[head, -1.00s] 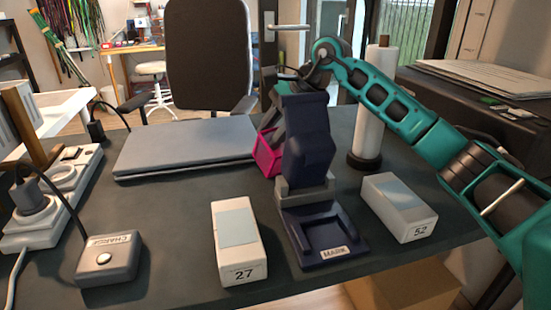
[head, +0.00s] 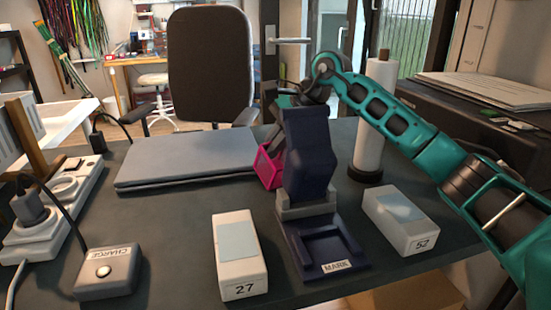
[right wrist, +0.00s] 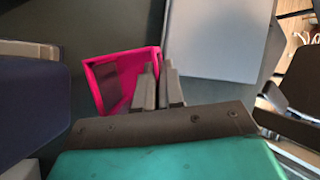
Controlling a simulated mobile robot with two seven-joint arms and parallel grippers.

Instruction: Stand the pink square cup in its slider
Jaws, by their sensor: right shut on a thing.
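The pink square cup (head: 268,166) is tilted behind and left of the tall navy stand. It also shows in the right wrist view (right wrist: 108,78), its open mouth facing the camera. My right gripper (right wrist: 160,88) is shut on the wall of the cup. In the head view its fingers are mostly hidden behind the navy stand. The navy stand (head: 308,155) has a grey collar and a low, empty tray (head: 322,246) labelled MARK at its foot. I cannot tell which part is the slider. My left gripper is not in view.
White boxes 27 (head: 240,265) and 52 (head: 401,220) flank the tray. A closed grey laptop (head: 185,158) lies left of the cup. A white roll on a stand (head: 372,125) is behind right. A CHARGE box (head: 108,272) and power strip (head: 55,215) are at left.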

